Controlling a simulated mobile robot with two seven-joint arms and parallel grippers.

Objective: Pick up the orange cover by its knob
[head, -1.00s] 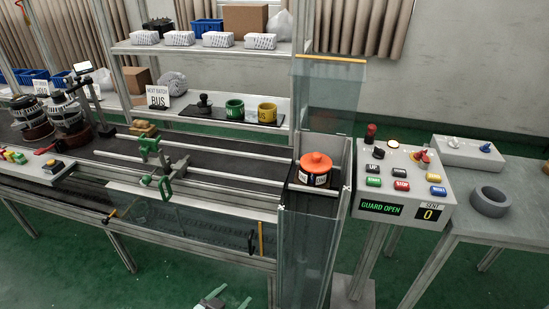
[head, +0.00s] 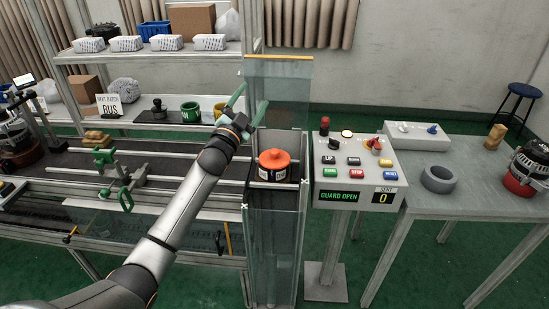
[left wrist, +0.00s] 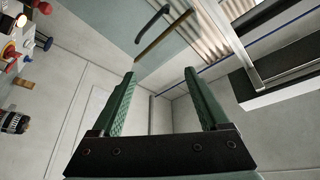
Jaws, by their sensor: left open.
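The orange cover (head: 275,160), with a round knob on top, sits on a dark labelled base inside the clear-walled guard station at the end of the line. My left gripper (head: 248,100) is open and empty, up and slightly left of the cover, near the raised clear panel. In the left wrist view the two green fingers (left wrist: 160,100) are apart with only wall and ceiling beyond them; the cover is not in that view. My right gripper is not in view.
The clear guard walls (head: 272,245) surround the cover's station. A control box (head: 355,171) reading GUARD OPEN stands to its right. A grey table (head: 460,185) with a grey ring (head: 438,180) is further right. Shelves (head: 150,57) with boxes stand behind the line.

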